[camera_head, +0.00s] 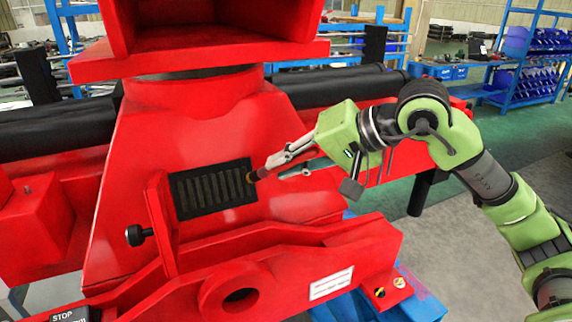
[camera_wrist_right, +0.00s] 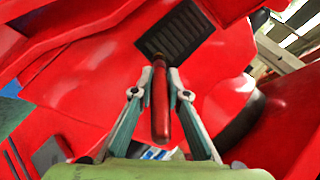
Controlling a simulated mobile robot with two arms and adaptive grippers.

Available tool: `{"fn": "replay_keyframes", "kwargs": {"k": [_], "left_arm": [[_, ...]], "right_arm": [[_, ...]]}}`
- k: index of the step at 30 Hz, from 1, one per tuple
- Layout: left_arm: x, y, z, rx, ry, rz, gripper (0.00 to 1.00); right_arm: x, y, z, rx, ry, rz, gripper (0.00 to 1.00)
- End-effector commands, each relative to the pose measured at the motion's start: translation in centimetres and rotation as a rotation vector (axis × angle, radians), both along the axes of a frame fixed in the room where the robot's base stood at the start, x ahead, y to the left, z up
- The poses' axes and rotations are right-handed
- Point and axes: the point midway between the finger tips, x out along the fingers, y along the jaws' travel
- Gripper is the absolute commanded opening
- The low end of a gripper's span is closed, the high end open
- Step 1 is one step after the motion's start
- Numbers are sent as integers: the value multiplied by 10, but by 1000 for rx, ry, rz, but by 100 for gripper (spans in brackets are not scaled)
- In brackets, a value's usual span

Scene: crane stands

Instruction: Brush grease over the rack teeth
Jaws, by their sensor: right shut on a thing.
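The rack (camera_head: 214,188) is a dark plate with several upright grey teeth, set in the sloping red face of the crane stand. It also shows near the top of the right wrist view (camera_wrist_right: 174,38). My right gripper (camera_head: 284,163) is shut on the red handle of a brush (camera_wrist_right: 160,100). The brush points away from the gripper, and its head (camera_head: 257,174) is at the right edge of the rack in the head view. I cannot tell whether the bristles touch the plate or whether grease is on them. My left gripper is not in view.
A red lower beam (camera_head: 330,255) crosses below. Black rollers (camera_head: 335,85) lie behind. A blue shelf with bins (camera_head: 540,50) is far right.

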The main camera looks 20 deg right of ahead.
Motion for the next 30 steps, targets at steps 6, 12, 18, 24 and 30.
{"fn": "replay_keyframes", "kwargs": {"k": [6, 12, 18, 24, 30], "left_arm": [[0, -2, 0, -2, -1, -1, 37], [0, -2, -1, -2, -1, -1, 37], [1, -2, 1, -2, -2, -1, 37], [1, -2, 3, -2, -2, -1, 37], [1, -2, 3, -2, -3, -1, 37]], "right_arm": [[4, 0, -2, 1, 1, -1, 0], [7, 0, -3, 1, 1, -1, 0], [6, 10, -2, 0, -1, 3, 0], [5, 28, -1, 1, -2, 3, 0], [4, 36, -2, 0, -2, 0, 0]]}}
